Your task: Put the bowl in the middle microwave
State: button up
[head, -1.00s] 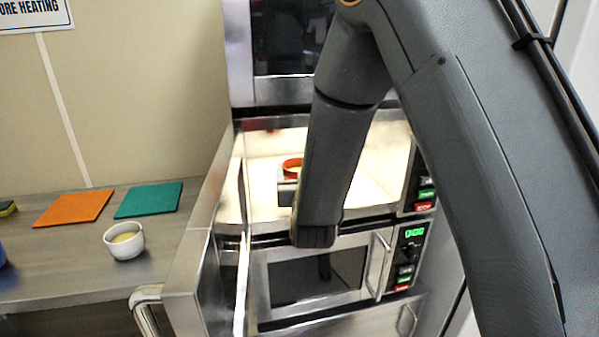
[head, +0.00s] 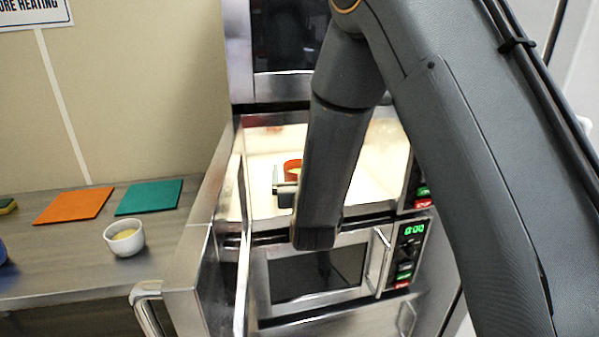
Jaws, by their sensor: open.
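The middle microwave (head: 256,206) stands with its door (head: 195,265) swung open to the left, its lit cavity facing me. My gripper (head: 283,184) is at the cavity, close to the near left side of the bowl. It is open; one finger shows and the rest is behind my arm. I cannot tell whether a finger touches the bowl.
Another microwave (head: 290,45) is above, and a shut one (head: 318,278) reading 0:00 is below.

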jog(key=shift+r, duration=0.2)
jog(key=s+b, duration=0.1)
jog(key=s, duration=0.3)
jog(key=s+d+b, duration=0.1)
jog(key=s, duration=0.3)
jog(key=s+b, duration=0.1)
jog(key=s, duration=0.3)
jog(key=shift+d, duration=0.3)
